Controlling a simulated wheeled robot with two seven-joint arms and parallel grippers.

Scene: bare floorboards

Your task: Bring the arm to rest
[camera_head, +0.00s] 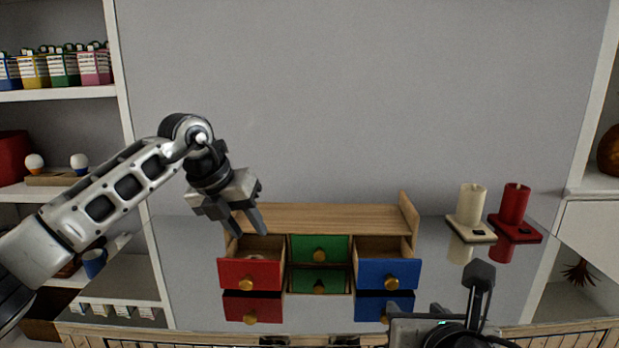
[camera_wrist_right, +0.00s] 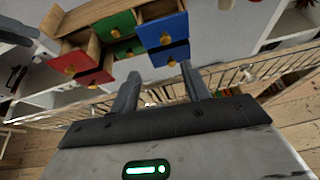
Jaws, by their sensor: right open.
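My left arm reaches in from the left in the head view. Its gripper (camera_head: 249,227) hangs above the red drawer, fingers pointing down and apart, with nothing seen between them. My right arm shows at the bottom right of the head view. In the right wrist view its gripper (camera_wrist_right: 160,82) has both fingers spread, with nothing between them. The small wooden drawer cabinet (camera_head: 320,218) stands on the table. Its red drawer (camera_head: 250,273) and blue drawer (camera_head: 388,272) are pulled out; the green drawer (camera_head: 320,247) sits further back. A pale item (camera_head: 254,256) lies in the red drawer.
The table (camera_head: 190,245) is glossy and reflects the drawers. A cream candle (camera_head: 471,200) and a red candle (camera_head: 514,203) stand on bases at the right. Shelves (camera_head: 60,95) line the left. Open table surface lies between the cabinet and the candles.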

